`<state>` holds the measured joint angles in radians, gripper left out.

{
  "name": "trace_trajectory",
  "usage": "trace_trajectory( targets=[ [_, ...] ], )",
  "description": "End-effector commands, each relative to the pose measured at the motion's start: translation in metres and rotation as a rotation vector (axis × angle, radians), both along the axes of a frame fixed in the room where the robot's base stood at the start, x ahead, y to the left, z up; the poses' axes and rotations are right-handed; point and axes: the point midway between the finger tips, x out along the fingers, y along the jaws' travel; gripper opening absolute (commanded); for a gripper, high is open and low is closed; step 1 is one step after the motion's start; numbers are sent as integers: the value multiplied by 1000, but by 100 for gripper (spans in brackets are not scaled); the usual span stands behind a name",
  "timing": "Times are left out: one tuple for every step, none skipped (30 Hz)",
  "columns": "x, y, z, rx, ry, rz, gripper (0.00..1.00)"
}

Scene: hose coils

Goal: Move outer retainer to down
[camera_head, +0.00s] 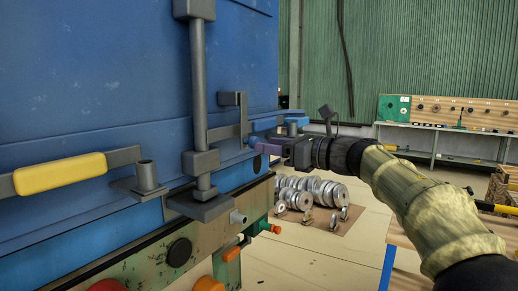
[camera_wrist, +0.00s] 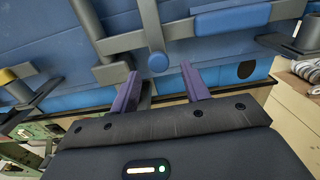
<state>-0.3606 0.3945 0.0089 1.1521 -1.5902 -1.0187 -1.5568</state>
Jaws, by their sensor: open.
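A blue machine cabinet (camera_head: 110,90) fills the left of the head view. Fittings on its front include a grey bracket (camera_head: 238,118), a blue bar (camera_head: 264,123) and a round blue knob (camera_head: 253,141). Which one is the outer retainer I cannot tell for sure. My gripper (camera_head: 264,147) is open near the knob, its purple fingers pointing at the cabinet. In the wrist view the knob (camera_wrist: 158,62) shows between and just beyond the fingertips (camera_wrist: 160,72), on the grey bracket (camera_wrist: 120,43). The blue bar (camera_wrist: 232,19) lies up and right. Contact is not visible.
A yellow handle (camera_head: 60,174) and a vertical grey rod (camera_head: 199,100) stick out from the cabinet left of my gripper. Metal discs (camera_head: 318,190) lie on a floor mat below. A workbench (camera_head: 450,128) stands at the back right.

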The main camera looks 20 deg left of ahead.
Motion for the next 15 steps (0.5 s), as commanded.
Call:
trace_trajectory(
  targets=[
    [-2, -12, -2, 1, -1, -4, 46],
    [-3, -18, -2, 0, -1, -4, 46],
    [-4, -26, -2, 0, -1, -4, 46],
    [-6, -31, -2, 1, -1, -3, 46],
    [-7, -38, -2, 0, -1, -4, 46],
    [-8, -45, -2, 0, 0, -4, 46],
    [-9, -51, -2, 0, -1, -3, 46],
    [-10, -57, -2, 0, -1, -5, 46],
    [-12, -65, -2, -1, -1, -4, 46],
    [-13, -71, -2, -1, -1, -5, 46],
    [-14, -77, -2, -1, -1, -5, 46],
    [-15, -85, -2, -1, -1, -4, 46],
    [-16, -90, -2, -1, -1, -4, 46],
    [-17, -95, -2, -1, -1, -4, 46],
    [-19, -102, -2, -1, -1, -4, 46]
  ],
)
